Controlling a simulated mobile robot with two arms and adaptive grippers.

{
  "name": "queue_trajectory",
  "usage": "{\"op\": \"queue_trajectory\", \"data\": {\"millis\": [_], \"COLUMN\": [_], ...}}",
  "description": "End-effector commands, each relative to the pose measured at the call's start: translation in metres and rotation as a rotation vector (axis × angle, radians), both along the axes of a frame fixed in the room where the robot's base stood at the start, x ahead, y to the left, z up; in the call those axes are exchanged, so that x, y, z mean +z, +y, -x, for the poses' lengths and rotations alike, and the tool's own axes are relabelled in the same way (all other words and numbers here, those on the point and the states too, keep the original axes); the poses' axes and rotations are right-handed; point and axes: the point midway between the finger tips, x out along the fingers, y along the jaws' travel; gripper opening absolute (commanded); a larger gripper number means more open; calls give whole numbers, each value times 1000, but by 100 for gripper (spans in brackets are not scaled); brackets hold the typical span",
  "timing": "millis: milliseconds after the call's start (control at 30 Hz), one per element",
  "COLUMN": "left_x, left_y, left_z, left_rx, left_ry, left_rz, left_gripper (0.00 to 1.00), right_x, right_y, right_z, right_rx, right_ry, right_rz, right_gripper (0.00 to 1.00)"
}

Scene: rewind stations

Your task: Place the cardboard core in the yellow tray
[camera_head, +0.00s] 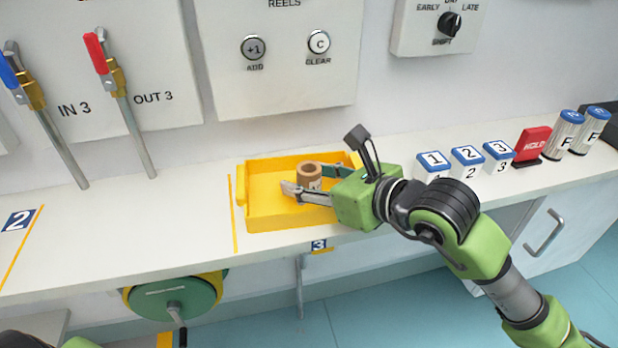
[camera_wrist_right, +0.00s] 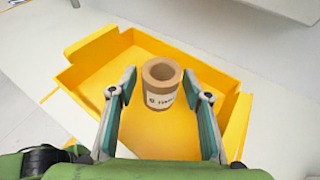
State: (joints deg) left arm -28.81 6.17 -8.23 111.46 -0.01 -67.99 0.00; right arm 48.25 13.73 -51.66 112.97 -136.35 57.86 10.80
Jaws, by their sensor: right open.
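The cardboard core (camera_head: 309,171) is a short brown tube with a white printed label. It stands upright inside the yellow tray (camera_head: 262,188), and in the right wrist view the core (camera_wrist_right: 162,92) appears to rest on the tray floor (camera_wrist_right: 95,82). My right gripper (camera_head: 307,180) reaches into the tray from the right. In the right wrist view its fingers (camera_wrist_right: 159,88) are spread wide, with the core just beyond and between the tips and visible gaps on both sides. My left gripper is not in view.
Numbered blue-topped blocks (camera_head: 467,160), a red HOLD block (camera_head: 532,145) and silver cylinders (camera_head: 563,135) stand right of the tray. A wall panel (camera_head: 284,75) with buttons is behind it. Valve levers (camera_head: 125,105) stand at left. The counter left of the tray is clear.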

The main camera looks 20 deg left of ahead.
Motion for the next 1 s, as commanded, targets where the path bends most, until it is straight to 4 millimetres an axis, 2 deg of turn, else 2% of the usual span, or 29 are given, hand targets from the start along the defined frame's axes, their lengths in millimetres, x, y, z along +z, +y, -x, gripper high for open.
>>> {"op": "queue_trajectory", "data": {"millis": [33, 100, 400, 600, 800, 1000], "left_x": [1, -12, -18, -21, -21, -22], "left_y": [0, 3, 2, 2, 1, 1], "left_z": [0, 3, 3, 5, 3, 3], "left_rx": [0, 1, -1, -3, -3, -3], "left_ry": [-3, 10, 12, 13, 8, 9], "left_rz": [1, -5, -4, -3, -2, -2], "left_gripper": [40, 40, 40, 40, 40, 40], "right_x": [2, 4, 29, 42, 47, 48], "right_y": [0, -2, -58, -86, -98, -99], "right_z": [0, 0, 28, 43, 50, 51], "right_rx": [0, -1, -3, -2, 0, 0], "right_ry": [0, 0, -3, -1, 0, 0], "right_rz": [0, 0, 2, 0, 0, 1], "right_gripper": [45, 45, 45, 45, 45, 45]}}
